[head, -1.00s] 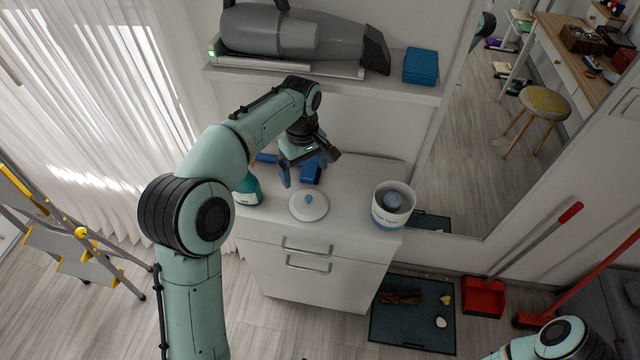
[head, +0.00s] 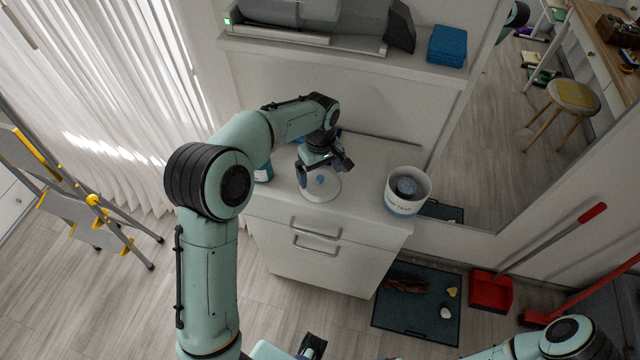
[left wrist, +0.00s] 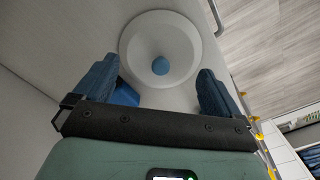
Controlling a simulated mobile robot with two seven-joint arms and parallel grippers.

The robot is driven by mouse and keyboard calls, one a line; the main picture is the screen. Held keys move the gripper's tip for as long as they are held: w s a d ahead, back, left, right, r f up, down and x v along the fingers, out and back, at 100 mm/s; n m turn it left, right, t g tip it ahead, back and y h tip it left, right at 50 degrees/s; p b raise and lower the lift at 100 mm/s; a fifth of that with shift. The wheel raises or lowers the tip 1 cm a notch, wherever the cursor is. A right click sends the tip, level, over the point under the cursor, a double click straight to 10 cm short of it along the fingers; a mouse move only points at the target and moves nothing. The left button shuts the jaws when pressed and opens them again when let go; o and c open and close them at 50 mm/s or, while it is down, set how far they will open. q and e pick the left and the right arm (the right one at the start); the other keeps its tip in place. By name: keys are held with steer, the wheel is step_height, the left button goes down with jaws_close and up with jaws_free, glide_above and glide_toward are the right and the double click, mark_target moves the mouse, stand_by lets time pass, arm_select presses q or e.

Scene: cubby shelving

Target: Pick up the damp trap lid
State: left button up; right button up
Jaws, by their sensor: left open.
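The damp trap lid is a round white disc (head: 328,192) with a blue knob, lying flat on the top of the white cabinet. In the left wrist view the lid (left wrist: 185,45) lies just ahead of the fingertips, with its knob (left wrist: 160,66) roughly centred between them. My left gripper (head: 320,176) is open and empty, above the lid, and partly covers it in the head view. Its two blue fingers also show in the left wrist view (left wrist: 156,82). My right gripper (head: 312,346) shows only partly at the bottom edge, away from the cabinet.
A white and blue tub (head: 408,204) stands right of the lid. A teal bottle (head: 264,172) is partly hidden behind my left arm. A mirror stands right.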

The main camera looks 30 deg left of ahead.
mark_target(320, 182)
arm_select(q)
steer(key=shift+f, duration=1.3)
steer(key=shift+s, duration=0.1)
steer(key=c, duration=1.8)
steer(key=shift+f, duration=0.1)
jaws_close()
